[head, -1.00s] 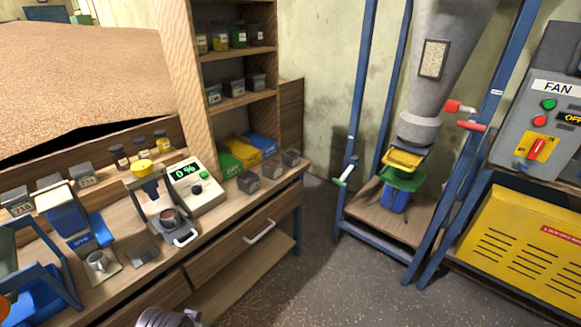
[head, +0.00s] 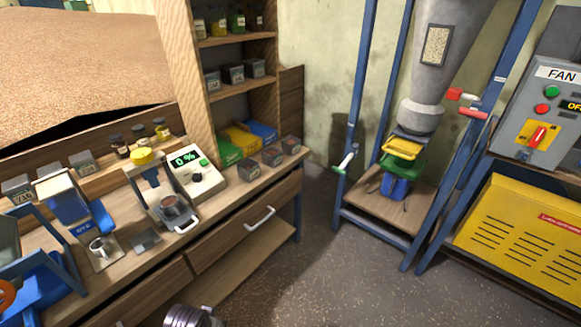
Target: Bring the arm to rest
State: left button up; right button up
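A grey ribbed part of my own arm (head: 192,317) shows at the bottom edge of the head view, in front of the bench drawers. No fingertips show there, so neither gripper can be seen. No object is seen held by me.
A hopper frame (head: 352,110) stands at the back right. A yellow slotted cover (head: 525,245) is at far right. The middle floor (head: 330,265) is clear.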

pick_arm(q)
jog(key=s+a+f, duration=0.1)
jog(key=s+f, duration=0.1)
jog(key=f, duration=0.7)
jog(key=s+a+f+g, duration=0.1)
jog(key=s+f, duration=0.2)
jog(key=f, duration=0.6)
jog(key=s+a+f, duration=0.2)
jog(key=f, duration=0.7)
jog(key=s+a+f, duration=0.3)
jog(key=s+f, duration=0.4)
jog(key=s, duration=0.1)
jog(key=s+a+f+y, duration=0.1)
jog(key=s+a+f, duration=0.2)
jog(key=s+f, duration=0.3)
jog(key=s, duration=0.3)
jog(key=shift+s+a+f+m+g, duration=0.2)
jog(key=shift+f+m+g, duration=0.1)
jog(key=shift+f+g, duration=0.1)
